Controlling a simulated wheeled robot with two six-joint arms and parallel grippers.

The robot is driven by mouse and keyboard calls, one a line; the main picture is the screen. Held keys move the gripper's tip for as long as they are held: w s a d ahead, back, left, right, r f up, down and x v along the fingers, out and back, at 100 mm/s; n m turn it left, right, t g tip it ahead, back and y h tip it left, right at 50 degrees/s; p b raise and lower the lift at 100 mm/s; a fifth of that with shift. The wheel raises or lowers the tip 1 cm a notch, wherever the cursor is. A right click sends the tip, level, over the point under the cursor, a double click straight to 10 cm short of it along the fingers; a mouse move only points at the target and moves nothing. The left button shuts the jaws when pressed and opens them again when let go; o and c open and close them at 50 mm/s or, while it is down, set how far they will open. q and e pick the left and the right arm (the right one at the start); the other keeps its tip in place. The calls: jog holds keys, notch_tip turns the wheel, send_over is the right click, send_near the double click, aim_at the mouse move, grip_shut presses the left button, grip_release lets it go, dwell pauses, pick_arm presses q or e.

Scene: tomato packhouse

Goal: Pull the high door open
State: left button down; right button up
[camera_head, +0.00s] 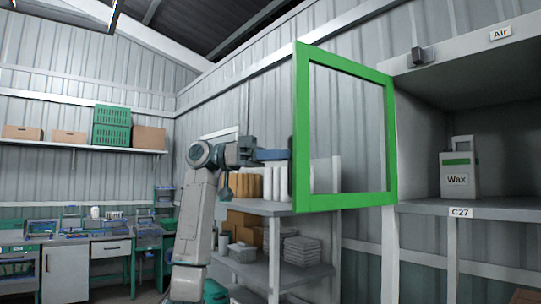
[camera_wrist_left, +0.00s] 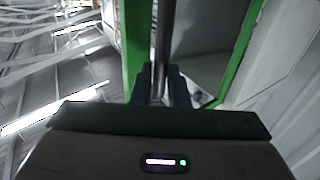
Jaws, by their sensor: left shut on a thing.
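The high door (camera_head: 391,140) is a green frame around a clear or empty middle. It stands swung out from the left side of the open grey cabinet (camera_head: 505,208). My left gripper (camera_head: 287,154) is at the door's far left edge, with my arm reaching up from below. In the left wrist view, my left gripper (camera_wrist_left: 161,75) is shut on a dark upright bar, the door handle (camera_wrist_left: 166,30), beside the green frame (camera_wrist_left: 134,45). The handle is mostly hidden in the head view. My right gripper is not in view.
A white Wax container (camera_head: 459,170) stands on the cabinet shelf. Behind the door, a grey shelf unit (camera_head: 270,209) holds stacked trays and brown items. A wall shelf (camera_head: 60,146) with boxes and crates and a workbench (camera_head: 112,234) are at the left.

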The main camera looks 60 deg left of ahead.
pick_arm(q)
jog(key=shift+w, duration=0.2)
jog(key=c, duration=1.8)
grip_release()
jog(key=o, duration=0.4)
jog(key=shift+w+d+f, duration=0.1)
jog(key=shift+w+d, duration=0.2)
jog(key=shift+w, duration=0.25)
jog(key=shift+w+d, duration=0.25)
jog(key=shift+w, duration=0.3)
jog(key=b+v, duration=0.1)
jog(key=v, duration=1)
jog(key=shift+s, duration=0.4)
jog(key=shift+a, duration=0.15)
